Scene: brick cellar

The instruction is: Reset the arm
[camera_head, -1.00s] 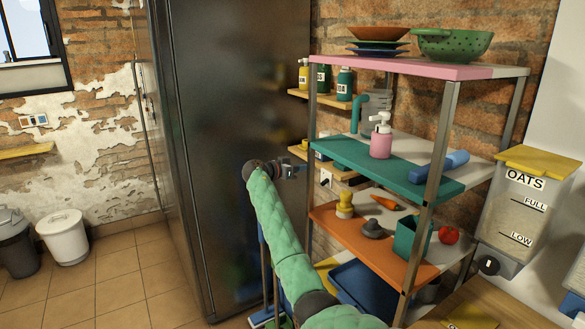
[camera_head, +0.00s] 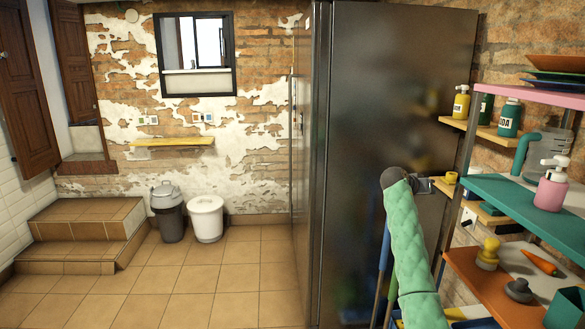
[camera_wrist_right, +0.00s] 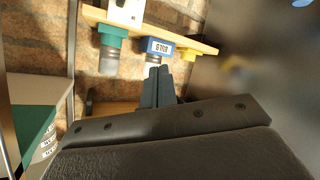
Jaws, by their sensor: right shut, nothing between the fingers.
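My right arm, in a green quilted sleeve, rises at the right of the head view in front of the dark fridge. My right gripper (camera_head: 424,185) is small there, beside the fridge and left of the shelf rack. In the right wrist view, the dark fingers of my right gripper (camera_wrist_right: 157,88) are together, with nothing between them. They point toward a small wooden wall shelf (camera_wrist_right: 150,30) that appears upside down. My left gripper is in neither current view.
The fridge (camera_head: 385,120) stands close behind my right arm. The metal rack, with its teal shelf (camera_head: 505,198) and pink soap bottle (camera_head: 551,190), is on the right. A grey bin (camera_head: 168,215) and white bin (camera_head: 205,220) stand by the far wall. The tiled floor (camera_head: 190,285) at left is clear.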

